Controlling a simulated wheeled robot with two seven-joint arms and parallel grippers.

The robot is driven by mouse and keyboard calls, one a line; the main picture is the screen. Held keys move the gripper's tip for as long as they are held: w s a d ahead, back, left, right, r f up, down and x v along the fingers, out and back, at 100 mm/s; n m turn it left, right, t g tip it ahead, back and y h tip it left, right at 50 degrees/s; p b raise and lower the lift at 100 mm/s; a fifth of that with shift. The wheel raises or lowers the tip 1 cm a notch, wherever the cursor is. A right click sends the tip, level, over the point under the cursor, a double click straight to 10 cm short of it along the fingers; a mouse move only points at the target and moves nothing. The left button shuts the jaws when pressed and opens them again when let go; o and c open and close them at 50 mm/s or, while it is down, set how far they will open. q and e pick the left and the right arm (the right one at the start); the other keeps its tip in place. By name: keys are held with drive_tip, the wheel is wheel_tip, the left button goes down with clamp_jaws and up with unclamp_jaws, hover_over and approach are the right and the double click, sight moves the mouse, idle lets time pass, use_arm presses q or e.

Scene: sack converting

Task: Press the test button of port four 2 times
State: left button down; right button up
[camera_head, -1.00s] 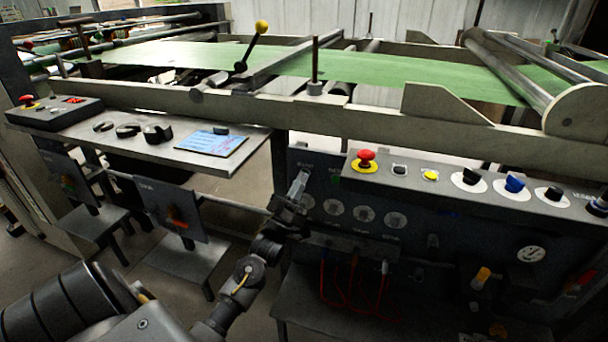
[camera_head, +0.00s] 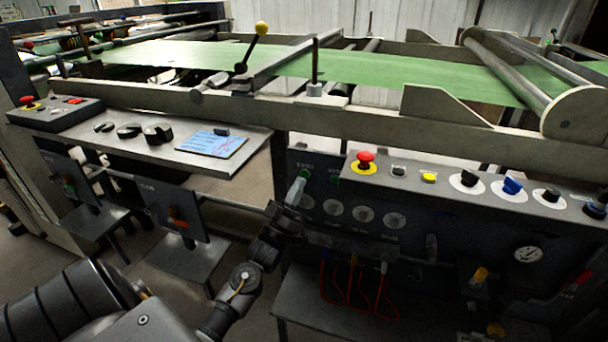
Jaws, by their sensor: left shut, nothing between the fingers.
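My left gripper (camera_head: 297,190) is shut and empty. Its tip is in front of the upper left part of the dark upright panel (camera_head: 415,222); I cannot tell whether it touches. A small green button or lamp (camera_head: 305,174) shows right by the tip, and another green one (camera_head: 335,181) is to its right. Below is a row of several round pale discs (camera_head: 363,214). Lower down, a strip with red cables (camera_head: 342,290) hangs on the panel. The labels are too small to read, so I cannot tell which is port four's test button. My right gripper is not in view.
A sloped console (camera_head: 480,187) above the panel carries a red mushroom button (camera_head: 366,159), a yellow button (camera_head: 429,177) and several knobs. A grey shelf (camera_head: 245,165) holds a blue sheet (camera_head: 211,143). A green web (camera_head: 400,72) runs behind.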

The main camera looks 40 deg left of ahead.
use_arm(q)
drive_tip(key=shift+s+d+p, duration=0.25)
drive_tip(key=shift+s+p, duration=0.1)
drive_tip(key=shift+s, duration=0.4)
drive_tip(key=shift+s+d+p, duration=0.25)
drive_tip(key=shift+s+p, duration=0.1)
drive_tip(key=shift+s, duration=0.4)
drive_tip(key=shift+s+d+p, duration=0.25)
drive_tip(key=shift+s+p, duration=0.1)
drive_tip(key=shift+s, duration=0.4)
idle(0.8)
